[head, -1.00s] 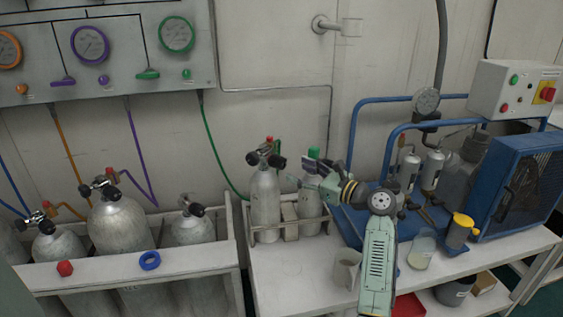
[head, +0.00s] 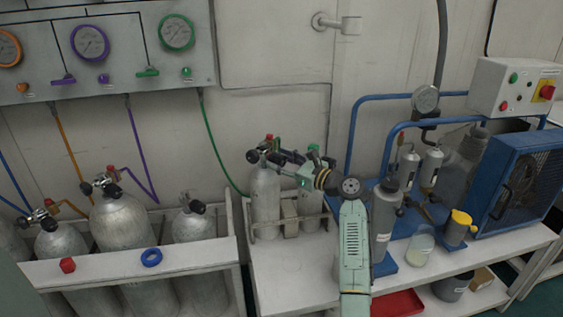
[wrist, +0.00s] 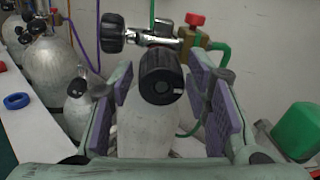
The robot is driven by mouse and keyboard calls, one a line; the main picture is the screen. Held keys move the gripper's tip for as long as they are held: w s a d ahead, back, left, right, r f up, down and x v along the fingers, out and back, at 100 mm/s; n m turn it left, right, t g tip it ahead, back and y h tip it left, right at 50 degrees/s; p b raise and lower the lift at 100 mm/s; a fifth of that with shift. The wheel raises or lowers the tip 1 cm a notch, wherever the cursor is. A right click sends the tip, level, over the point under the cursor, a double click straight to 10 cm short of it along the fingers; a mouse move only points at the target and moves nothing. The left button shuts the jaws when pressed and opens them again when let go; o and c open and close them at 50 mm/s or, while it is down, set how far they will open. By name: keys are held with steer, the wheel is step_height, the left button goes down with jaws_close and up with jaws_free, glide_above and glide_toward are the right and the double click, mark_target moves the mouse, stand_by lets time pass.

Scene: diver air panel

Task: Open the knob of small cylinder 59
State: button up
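A small silver cylinder (head: 265,205) stands in a low rack on the bench; I cannot read any number on it. Its valve has a black knob facing me, clear in the wrist view (wrist: 161,76), and another black knob (wrist: 111,33) at the left. A brass fitting with a red knob (wrist: 194,19) and green hose joins the valve. My gripper (head: 288,162) is open at the valve's right side. In the wrist view its purple-padded fingers (wrist: 165,98) stand left and right of the facing knob, with gaps on both sides. Touch is not visible.
A green-capped cylinder stands just right; its cap (wrist: 302,130) is close to the right finger. Larger cylinders (head: 122,222) stand in a white rack (head: 120,268) at left, with a blue ring (head: 151,257) on its ledge. A blue-framed compressor (head: 515,185) is at right.

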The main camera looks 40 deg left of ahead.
steer(key=c, duration=0.8)
steer(key=shift+c, duration=0.2)
